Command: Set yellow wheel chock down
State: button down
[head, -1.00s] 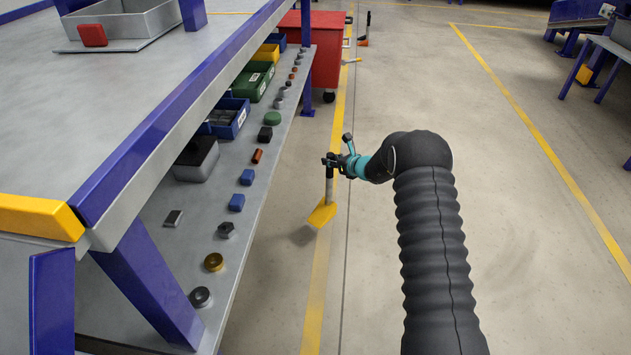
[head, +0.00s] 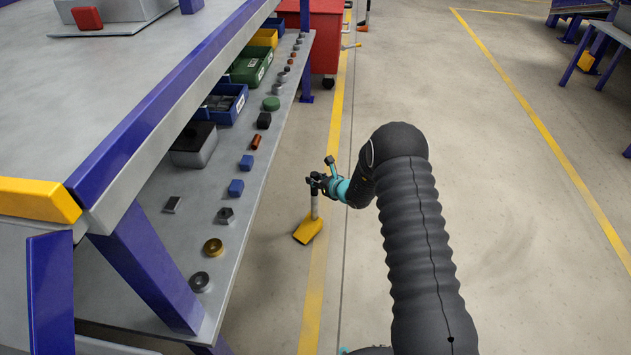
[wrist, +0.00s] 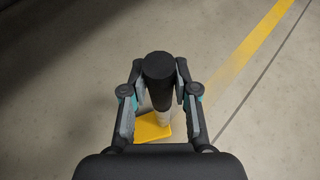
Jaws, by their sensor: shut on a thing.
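The yellow wheel chock (head: 308,229) hangs from a grey upright handle below my gripper (head: 317,184) in the head view. My gripper is shut on the handle near its top. In the wrist view, my gripper (wrist: 160,100) has its fingers on both sides of the handle's black round top (wrist: 158,68), and part of the yellow chock (wrist: 152,130) shows below. The chock is at or just above the concrete floor, by the yellow floor line; I cannot tell whether it touches.
A workbench with a lower shelf (head: 225,258) of small parts and bins stands close on the left. A red cabinet (head: 318,45) stands behind it. A yellow floor line (head: 330,150) runs beside the shelf. The floor on the right is open.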

jog(key=shift+f, duration=0.4)
jog(key=c, duration=0.9)
grip_release()
